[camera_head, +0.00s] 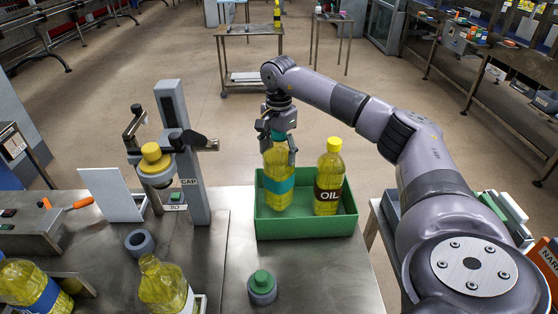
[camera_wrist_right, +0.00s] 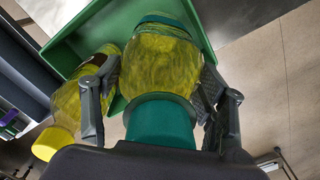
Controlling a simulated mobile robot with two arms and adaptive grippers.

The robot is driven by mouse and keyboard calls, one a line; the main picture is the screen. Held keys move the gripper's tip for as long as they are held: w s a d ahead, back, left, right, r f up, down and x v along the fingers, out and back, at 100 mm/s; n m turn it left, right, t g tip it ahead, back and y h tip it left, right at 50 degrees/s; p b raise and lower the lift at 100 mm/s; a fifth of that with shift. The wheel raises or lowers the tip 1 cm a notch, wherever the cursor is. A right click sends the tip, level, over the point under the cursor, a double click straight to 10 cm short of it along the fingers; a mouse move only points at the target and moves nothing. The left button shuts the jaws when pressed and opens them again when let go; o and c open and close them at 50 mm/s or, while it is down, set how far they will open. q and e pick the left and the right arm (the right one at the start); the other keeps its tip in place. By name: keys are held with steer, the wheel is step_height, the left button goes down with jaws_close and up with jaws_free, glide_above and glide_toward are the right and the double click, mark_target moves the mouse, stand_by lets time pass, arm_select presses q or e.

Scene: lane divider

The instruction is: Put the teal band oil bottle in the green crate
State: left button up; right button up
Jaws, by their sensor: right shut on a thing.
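The teal band oil bottle (camera_head: 279,182) is upright in the left part of the green crate (camera_head: 306,227). It holds yellow oil and has a teal cap. My right gripper (camera_head: 278,146) comes from above and is shut on its upper part. In the right wrist view the fingers of my right gripper (camera_wrist_right: 155,95) lie on both sides of the bottle (camera_wrist_right: 158,65), over the green crate (camera_wrist_right: 200,15). I cannot tell whether the bottle's base touches the crate floor. My left gripper is not in view.
A dark-label oil bottle (camera_head: 328,180) with a yellow cap stands in the crate's right part. A capping stand (camera_head: 186,160) is left of the crate. A grey piece with a green top (camera_head: 262,286) is in front. More bottles (camera_head: 165,285) stand front left.

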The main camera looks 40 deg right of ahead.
step_height(320, 180, down, 3)
steer(key=shift+f+p, duration=0.1)
steer(key=shift+p, duration=0.4)
steer(key=shift+f, duration=0.4)
steer(key=o, duration=1.9)
steer(key=shift+o, duration=0.2)
steer(key=shift+r, duration=0.1)
steer(key=shift+r, duration=0.3)
step_height(320, 180, up, 10)
steer(key=b, duration=0.3)
steer(key=shift+a+r+b, duration=0.1)
steer(key=shift+r+b, duration=0.15)
steer(key=shift+b, duration=0.05)
steer(key=shift+r, duration=0.4)
